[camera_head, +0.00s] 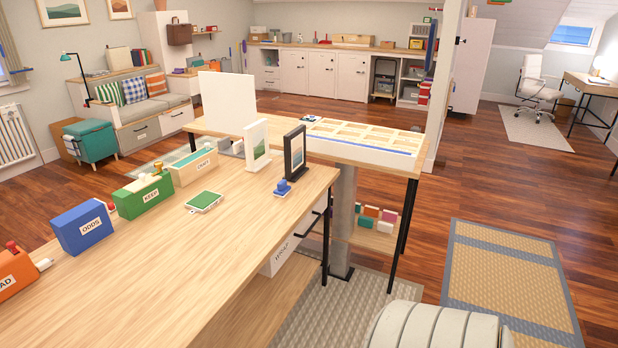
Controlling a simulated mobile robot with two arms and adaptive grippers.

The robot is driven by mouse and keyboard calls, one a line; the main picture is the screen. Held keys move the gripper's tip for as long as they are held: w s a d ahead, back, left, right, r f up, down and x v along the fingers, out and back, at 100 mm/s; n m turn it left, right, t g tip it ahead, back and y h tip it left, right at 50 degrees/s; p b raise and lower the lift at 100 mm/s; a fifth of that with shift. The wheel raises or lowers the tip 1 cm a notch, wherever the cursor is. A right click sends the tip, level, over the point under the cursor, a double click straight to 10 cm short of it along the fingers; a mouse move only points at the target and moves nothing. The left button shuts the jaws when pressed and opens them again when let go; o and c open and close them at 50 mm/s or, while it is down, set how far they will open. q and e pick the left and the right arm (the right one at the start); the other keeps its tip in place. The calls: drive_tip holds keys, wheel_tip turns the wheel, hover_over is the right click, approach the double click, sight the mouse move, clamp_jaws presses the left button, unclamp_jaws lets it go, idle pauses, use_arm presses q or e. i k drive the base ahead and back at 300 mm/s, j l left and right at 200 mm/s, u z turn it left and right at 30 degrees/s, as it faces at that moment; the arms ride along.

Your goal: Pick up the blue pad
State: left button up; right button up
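Neither of my grippers is in view. A small blue item (283,188) with a raised blue top sits on the wooden table near its far right corner, in front of the black frame. It is too small to tell whether it is the blue pad. A flat green pad (204,202) with a pale edge lies on the open tabletop to its left. Another small, flat, dark blue and white item (311,118) lies on the far table beside a compartment tray; its exact kind is unclear.
Orange (16,273), blue ODDS (82,227), green KEEP (143,195) and cream CRAFT (193,167) boxes line the wooden table's (200,270) left edge. White (257,145) and black (294,151) frames stand upright at its far end. The near tabletop is clear.

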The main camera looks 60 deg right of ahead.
sight(282, 189)
drive_tip(key=z, duration=1.75)
drive_tip(key=i+l, duration=0.35)
drive_tip(key=i, duration=0.15)
drive_tip(key=i+l+u, duration=0.1)
drive_tip(key=i+l, duration=0.25)
drive_tip(key=i, duration=0.15)
